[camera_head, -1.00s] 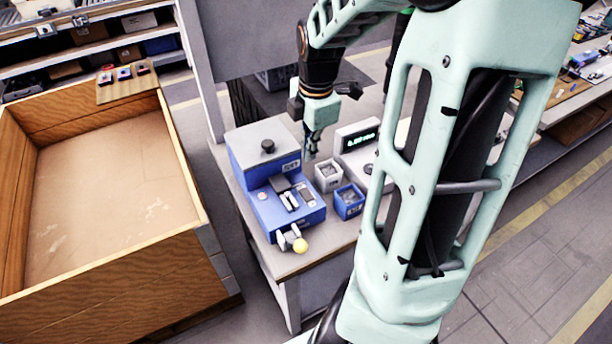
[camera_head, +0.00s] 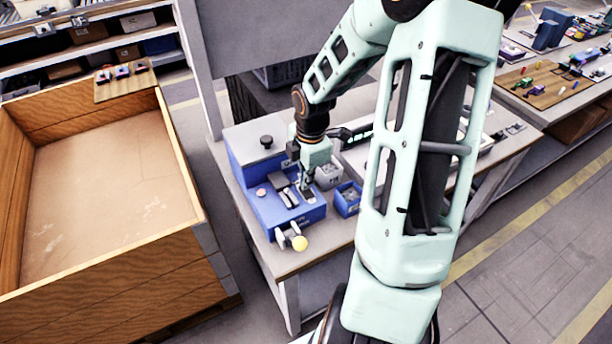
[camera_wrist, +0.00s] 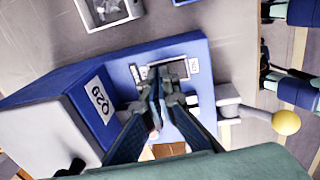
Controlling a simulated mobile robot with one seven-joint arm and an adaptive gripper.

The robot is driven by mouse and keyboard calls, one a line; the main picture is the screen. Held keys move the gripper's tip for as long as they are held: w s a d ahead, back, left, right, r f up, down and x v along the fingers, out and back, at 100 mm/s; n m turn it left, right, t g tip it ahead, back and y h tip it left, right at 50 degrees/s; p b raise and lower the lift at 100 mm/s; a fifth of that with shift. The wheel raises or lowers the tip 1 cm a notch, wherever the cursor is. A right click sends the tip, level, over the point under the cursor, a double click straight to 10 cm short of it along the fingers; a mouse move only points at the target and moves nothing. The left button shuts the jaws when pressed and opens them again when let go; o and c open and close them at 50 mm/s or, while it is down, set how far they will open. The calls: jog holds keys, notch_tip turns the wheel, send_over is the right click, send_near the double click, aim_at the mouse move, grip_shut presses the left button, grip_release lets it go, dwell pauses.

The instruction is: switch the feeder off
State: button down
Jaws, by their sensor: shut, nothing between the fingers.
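The feeder is a blue box-shaped machine (camera_head: 254,207) with a grey top and a black knob, standing on the workbench. A dark rocker-like switch in a light frame (camera_wrist: 176,69), with small white labels at both ends, sits on its lower blue deck. I cannot read which way it is set. My gripper (camera_head: 306,186) is shut and empty, pointing down just above this switch. In the wrist view the fingertips (camera_wrist: 164,88) overlap the near edge of the switch. Whether they touch it I cannot tell.
A lever with a yellow ball (camera_head: 300,244) sticks out of the feeder's front. A grey bin (camera_head: 328,176) and a blue bin (camera_head: 348,199) stand close to the right. A large wooden crate (camera_head: 100,285) is at left.

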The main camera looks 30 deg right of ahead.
jog(key=shift+w+f, duration=0.15)
jog(key=shift+f, duration=0.15)
dwell(0.5)
jog(key=shift+s+r+p, duration=0.15)
jog(key=shift+s+p, duration=0.45)
jog(key=shift+s, duration=0.2)
